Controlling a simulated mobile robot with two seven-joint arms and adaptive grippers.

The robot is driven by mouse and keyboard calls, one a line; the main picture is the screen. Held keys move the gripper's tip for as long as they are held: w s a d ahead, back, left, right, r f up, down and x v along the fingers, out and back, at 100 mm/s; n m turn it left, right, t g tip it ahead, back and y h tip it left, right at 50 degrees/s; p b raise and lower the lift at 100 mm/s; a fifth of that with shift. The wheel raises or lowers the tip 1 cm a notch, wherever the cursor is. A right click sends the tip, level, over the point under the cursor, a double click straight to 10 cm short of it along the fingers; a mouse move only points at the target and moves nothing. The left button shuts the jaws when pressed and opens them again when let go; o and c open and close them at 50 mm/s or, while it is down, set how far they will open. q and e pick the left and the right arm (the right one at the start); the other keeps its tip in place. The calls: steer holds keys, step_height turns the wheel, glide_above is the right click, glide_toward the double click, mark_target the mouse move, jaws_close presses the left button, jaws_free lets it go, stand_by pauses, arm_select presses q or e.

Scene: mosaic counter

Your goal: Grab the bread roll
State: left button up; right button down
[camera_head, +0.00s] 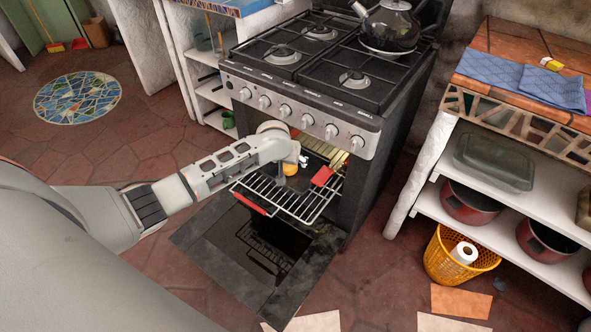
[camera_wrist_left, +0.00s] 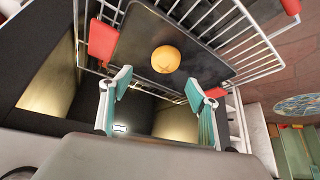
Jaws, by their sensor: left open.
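The bread roll (camera_wrist_left: 166,59) is round and golden orange. It lies on a dark baking tray (camera_wrist_left: 137,41) on the pulled-out oven rack (camera_head: 310,207). My left gripper (camera_wrist_left: 158,86) is open and empty in the left wrist view, its two teal-padded fingers apart. The roll appears beyond the fingertips, roughly between their lines and apart from them. In the head view my left arm reaches from the left over the rack, and its wrist hides much of the tray. My right gripper is in neither view.
Red grips (camera_head: 322,176) sit on the rack's sides. The oven door (camera_head: 245,262) hangs open below. The stove's knob panel (camera_head: 296,113) is close above my wrist. A kettle (camera_head: 390,27) stands on top. Shelves and a yellow basket (camera_head: 459,257) are at right.

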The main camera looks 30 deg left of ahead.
mark_target(288, 166)
arm_select(q)
steer(key=shift+w+a+f, duration=0.1)
steer(key=shift+f, duration=0.4)
steer(key=b+x, duration=0.2)
steer(key=shift+a+f, duration=0.2)
steer(key=shift+f, duration=0.2)
steer(key=f, duration=0.1)
steer(key=f+b, duration=0.1)
steer(key=a+f+b, duration=0.1)
steer(key=shift+w+f, duration=0.25)
steer(key=shift+w, duration=0.15)
steer(key=shift+w+f, duration=0.25)
steer(key=shift+w, duration=0.05)
steer(key=shift+w+b, duration=0.2)
steer(key=shift+b, duration=0.1)
steer(key=shift+w+r, duration=0.1)
steer(key=shift+r, duration=0.2)
steer(key=c, duration=1.2)
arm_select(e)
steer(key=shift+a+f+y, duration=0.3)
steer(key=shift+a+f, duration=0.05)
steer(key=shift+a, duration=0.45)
